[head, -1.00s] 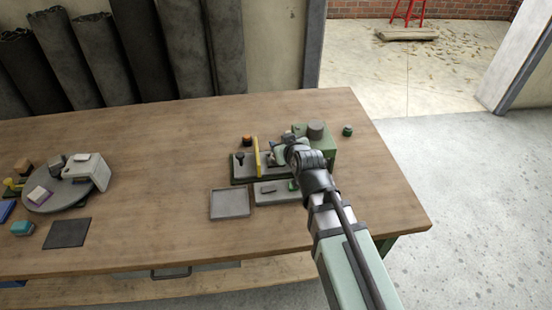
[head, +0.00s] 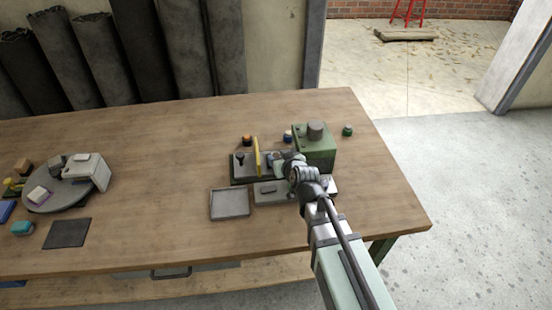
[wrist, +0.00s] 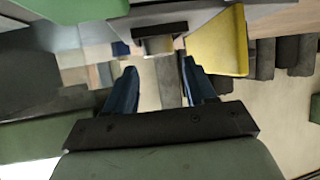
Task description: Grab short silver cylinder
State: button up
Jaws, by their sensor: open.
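My gripper (head: 277,160) is at the fixture with the upright yellow plate (head: 257,157), just to the right of that plate. In the wrist view its two blue fingers (wrist: 159,66) are apart, with nothing held between them. A dark-edged block with a light grey face (wrist: 158,45) shows beyond the fingertips, and the yellow plate (wrist: 218,45) stands to their right. I cannot tell whether that block is the short silver cylinder. A small grey piece (head: 268,190) lies on the shallow tray (head: 262,199) in front. A grey cylinder (head: 316,129) stands on the green box (head: 312,146).
An empty grey tray (head: 230,204) lies left of the shallow tray. A round turntable (head: 58,195) is at the left. The table's middle is clear.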

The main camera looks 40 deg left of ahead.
jog(key=x, duration=0.3)
jog(key=shift+d, duration=0.1)
jog(key=shift+c, duration=0.5)
grip_shut()
jog(key=shift+r, duration=0.15)
